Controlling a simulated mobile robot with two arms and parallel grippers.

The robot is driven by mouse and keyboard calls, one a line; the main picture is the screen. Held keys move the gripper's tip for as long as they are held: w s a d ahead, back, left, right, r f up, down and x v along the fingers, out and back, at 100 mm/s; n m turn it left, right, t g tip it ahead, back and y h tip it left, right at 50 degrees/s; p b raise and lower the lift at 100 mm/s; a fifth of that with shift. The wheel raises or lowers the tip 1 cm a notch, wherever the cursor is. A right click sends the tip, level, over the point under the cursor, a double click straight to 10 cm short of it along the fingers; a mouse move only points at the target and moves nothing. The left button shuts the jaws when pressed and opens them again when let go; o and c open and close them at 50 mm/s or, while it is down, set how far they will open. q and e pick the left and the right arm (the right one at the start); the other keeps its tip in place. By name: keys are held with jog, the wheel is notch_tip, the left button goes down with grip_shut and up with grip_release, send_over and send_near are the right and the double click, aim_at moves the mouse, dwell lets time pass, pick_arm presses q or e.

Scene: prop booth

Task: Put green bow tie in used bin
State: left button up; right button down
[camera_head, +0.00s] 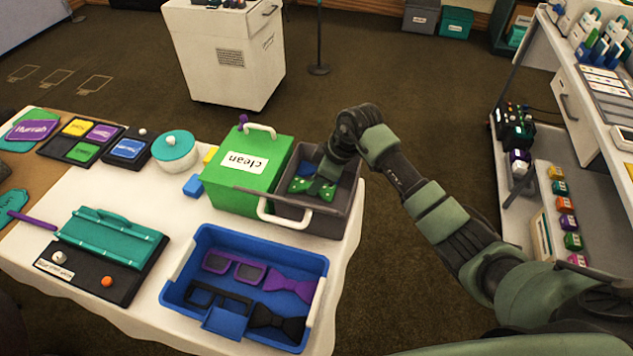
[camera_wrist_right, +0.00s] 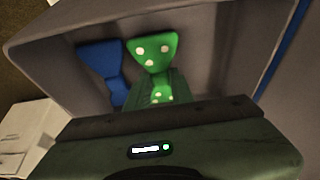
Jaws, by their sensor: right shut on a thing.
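The green bow tie (camera_head: 301,186) with white dots is at my right gripper (camera_head: 322,184), inside the grey bin (camera_head: 332,223). My right gripper is shut on it. In the right wrist view the green bow tie (camera_wrist_right: 152,50) sticks out beyond the fingers, within the walls of the grey bin (camera_wrist_right: 222,72). A blue bow tie (camera_wrist_right: 100,68) lies beside it in the bin. I cannot read a label on the grey bin. My left gripper is not in view.
A green bin labelled "clean" (camera_head: 248,150) stands against the left of the grey bin. A blue tray (camera_head: 190,262) in front holds glasses and bow ties in purple and black. A white pot with a teal lid (camera_head: 176,148) stands further left. Open floor lies right of the table.

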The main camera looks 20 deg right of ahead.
jog(key=shift+f, duration=0.25)
jog(key=shift+f, duration=0.1)
jog(key=c, duration=1.2)
grip_release()
jog(key=shift+c, duration=0.2)
jog(key=v, duration=1.2)
jog(key=shift+b, duration=0.3)
